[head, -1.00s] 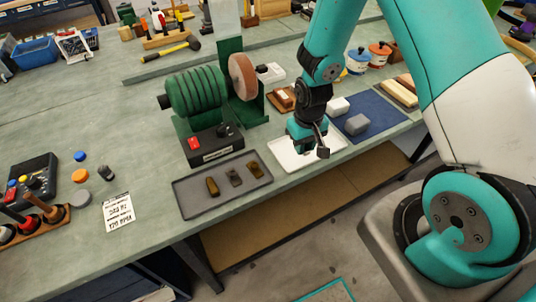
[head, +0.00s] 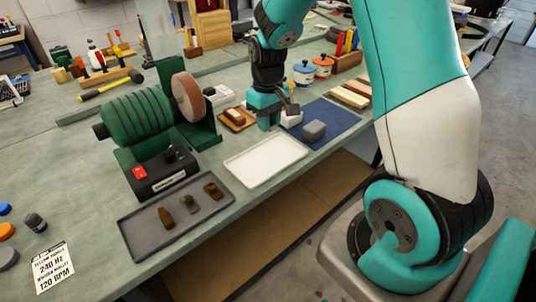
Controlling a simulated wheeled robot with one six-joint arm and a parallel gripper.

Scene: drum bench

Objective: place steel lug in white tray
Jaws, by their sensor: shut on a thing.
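The white tray (head: 262,166) lies empty on the bench, fully in view. My gripper (head: 272,114) is just past its far edge, beside a white block (head: 292,118). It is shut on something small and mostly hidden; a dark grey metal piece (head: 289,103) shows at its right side. I cannot tell for sure whether this is the steel lug. Three small lugs lie apart in the dark grey tray (head: 140,240): a brownish one (head: 166,218), a greyer middle one (head: 189,204) and another brownish one (head: 212,191).
A green drum machine (head: 138,117) with a round wheel (head: 188,97) stands left of the white tray. A grey block (head: 314,130) lies on a blue mat (head: 340,118) at right. A wooden holder (head: 238,119) stands behind the white tray. A printed card (head: 53,267) lies front left.

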